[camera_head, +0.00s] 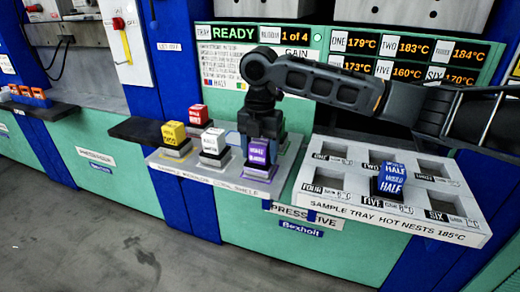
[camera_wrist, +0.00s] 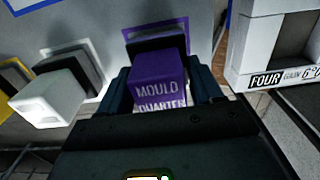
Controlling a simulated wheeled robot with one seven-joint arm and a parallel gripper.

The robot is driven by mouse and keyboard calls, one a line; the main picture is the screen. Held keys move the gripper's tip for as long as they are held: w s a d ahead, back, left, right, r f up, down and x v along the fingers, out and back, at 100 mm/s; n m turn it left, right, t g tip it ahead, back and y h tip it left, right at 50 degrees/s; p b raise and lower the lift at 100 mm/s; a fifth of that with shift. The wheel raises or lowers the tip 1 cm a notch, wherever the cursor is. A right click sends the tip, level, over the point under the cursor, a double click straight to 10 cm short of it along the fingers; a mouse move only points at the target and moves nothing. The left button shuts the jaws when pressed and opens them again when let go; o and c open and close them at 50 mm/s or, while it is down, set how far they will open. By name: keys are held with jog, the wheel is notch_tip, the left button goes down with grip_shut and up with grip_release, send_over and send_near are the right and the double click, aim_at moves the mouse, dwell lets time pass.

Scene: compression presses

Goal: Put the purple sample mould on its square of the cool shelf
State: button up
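The purple sample mould (camera_head: 258,152), a small block on a dark base, is at the right end of the cool shelf (camera_head: 215,184). In the wrist view the mould (camera_wrist: 158,80) shows the words "MOULD QUARTER". My gripper (camera_head: 262,132) reaches down over it from above. Its fingers (camera_wrist: 160,92) lie close against both sides of the mould, with no clear gap. I cannot tell whether the base touches the shelf.
White (camera_head: 213,143), yellow (camera_head: 174,135) and red (camera_head: 198,114) moulds stand on the shelf to the left. The white sample tray (camera_head: 330,198) is close on the right, with a blue mould (camera_head: 390,178) near its middle. A panel reading "READY" (camera_head: 234,34) stands behind.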

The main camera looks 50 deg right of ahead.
jog(key=shift+o, duration=1)
notch_tip(320, 180, up, 12)
jog(key=shift+r, duration=0.15)
